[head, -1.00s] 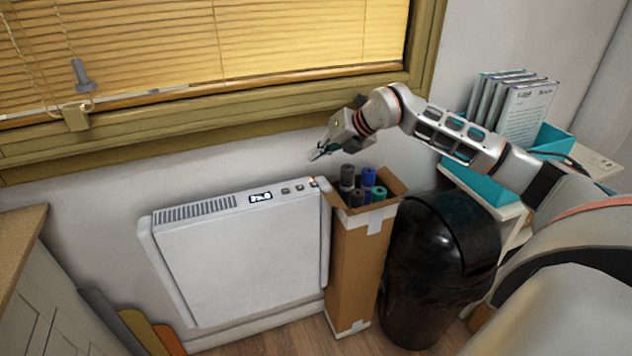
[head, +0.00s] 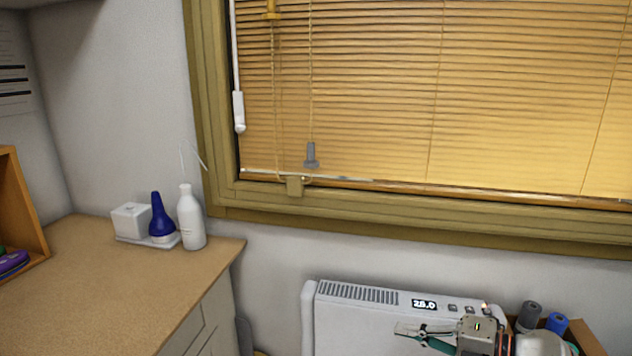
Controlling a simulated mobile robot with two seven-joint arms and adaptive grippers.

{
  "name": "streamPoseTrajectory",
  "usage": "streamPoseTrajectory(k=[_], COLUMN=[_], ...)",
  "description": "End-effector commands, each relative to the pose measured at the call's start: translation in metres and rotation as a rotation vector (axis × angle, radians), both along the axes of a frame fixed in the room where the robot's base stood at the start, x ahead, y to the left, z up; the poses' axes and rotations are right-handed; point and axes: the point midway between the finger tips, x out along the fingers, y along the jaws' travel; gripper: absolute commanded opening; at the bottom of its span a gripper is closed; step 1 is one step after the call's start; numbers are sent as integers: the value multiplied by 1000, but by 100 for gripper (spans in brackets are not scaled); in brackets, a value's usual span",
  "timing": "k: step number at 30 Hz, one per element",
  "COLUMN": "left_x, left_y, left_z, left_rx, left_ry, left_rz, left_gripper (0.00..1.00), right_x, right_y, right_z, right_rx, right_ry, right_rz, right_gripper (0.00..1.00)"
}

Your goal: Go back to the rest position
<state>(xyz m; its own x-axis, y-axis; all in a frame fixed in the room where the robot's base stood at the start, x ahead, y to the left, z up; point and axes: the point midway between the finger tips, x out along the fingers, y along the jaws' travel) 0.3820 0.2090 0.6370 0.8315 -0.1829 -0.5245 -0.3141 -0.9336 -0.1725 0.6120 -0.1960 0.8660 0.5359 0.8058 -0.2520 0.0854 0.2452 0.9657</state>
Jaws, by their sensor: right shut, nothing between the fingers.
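My right gripper (head: 410,330) shows at the bottom right of the head view, its fingers pointing left. It is shut and empty. It appears in front of the upper part of the white heater panel (head: 365,318), below the panel's display; I cannot tell the gap between them. The rest of my right arm runs off the bottom edge. My left gripper is not in view.
A cardboard box (head: 590,342) with rolls, one grey (head: 529,316) and one blue (head: 556,322), stands right of the heater. A wooden counter (head: 90,290) at left holds a white bottle (head: 191,220) and a blue bottle (head: 161,218). A blind (head: 430,100) covers the window.

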Motion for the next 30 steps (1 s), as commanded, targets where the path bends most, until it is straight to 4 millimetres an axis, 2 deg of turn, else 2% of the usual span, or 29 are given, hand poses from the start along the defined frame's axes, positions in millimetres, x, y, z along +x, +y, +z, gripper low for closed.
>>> streamPoseTrajectory(k=[1, 3, 8, 11, 14, 17, 18, 21, 25, 27, 30], left_x=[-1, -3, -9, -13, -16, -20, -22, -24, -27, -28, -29], left_y=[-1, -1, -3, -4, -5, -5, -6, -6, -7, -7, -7], left_z=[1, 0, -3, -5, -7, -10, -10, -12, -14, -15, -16], left_rx=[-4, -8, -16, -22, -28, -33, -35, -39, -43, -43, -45], left_ry=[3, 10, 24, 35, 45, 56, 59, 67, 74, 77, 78], left_rz=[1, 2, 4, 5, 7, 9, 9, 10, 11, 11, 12], left_gripper=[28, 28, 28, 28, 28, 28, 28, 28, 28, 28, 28], right_x=[-13, -25, -47, -64, -89, -127, -145, -188, -232, -247, -259], right_y=[17, 31, 36, 26, 12, -1, -5, -9, -9, -7, -6], right_z=[-2, -3, -21, -49, -88, -136, -156, -195, -228, -237, -244], right_rx=[113, 263, 565, 715, 835, 922, 945, 985, 1005, 1009, 1012], right_ry=[30, 73, 216, 337, 480, 646, 715, 865, 1007, 1054, 1090], right_rz=[-24, -80, -283, -450, -636, -830, -905, -1054, -1178, -1215, -1241], right_gripper=[0, 0, 0, 0, 0, 0, 0, 0, 0, 0, 0])
